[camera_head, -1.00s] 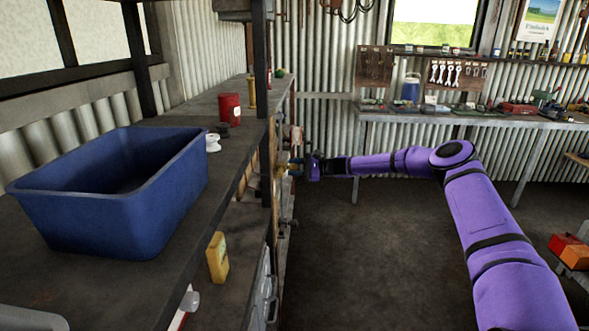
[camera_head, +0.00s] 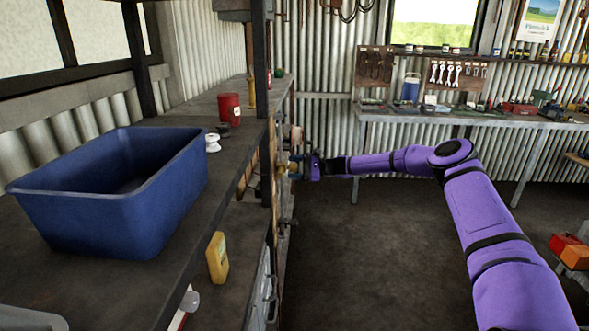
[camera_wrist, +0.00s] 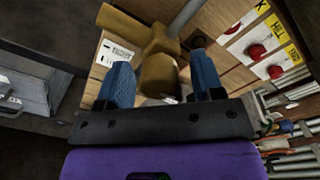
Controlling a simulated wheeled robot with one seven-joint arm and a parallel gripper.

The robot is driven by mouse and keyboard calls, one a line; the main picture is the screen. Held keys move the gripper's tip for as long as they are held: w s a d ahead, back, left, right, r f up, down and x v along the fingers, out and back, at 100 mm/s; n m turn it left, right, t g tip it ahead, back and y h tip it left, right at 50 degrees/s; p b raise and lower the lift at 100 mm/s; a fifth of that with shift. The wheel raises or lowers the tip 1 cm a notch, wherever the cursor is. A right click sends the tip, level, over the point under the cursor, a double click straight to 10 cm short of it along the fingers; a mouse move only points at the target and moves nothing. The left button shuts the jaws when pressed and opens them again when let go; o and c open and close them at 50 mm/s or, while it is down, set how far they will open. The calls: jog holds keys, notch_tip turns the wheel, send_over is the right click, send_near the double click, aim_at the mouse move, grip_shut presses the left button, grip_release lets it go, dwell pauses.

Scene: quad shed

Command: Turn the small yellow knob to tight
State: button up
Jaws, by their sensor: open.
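A yellow-brown knob (camera_wrist: 157,45) with several stubby lobes shows at the upper middle of the wrist view, in front of a wooden panel. A grey rod runs up and right from behind it. My gripper (camera_wrist: 162,62) has its two blue fingers apart, one on each side of the knob's lower lobe. I cannot tell whether either finger touches it. In the head view my gripper (camera_head: 296,167) is at the shelf's front side, with the knob (camera_head: 282,165) small and partly hidden beside it. No mark for tight is readable.
A blue tub (camera_head: 110,190), a red can (camera_head: 230,108) and a dark post (camera_head: 265,110) stand along the shelf.

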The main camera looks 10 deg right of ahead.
jog(key=v, duration=1)
jog(key=shift+d, duration=0.4)
jog(key=shift+s, duration=0.1)
jog(key=shift+r, duration=0.1)
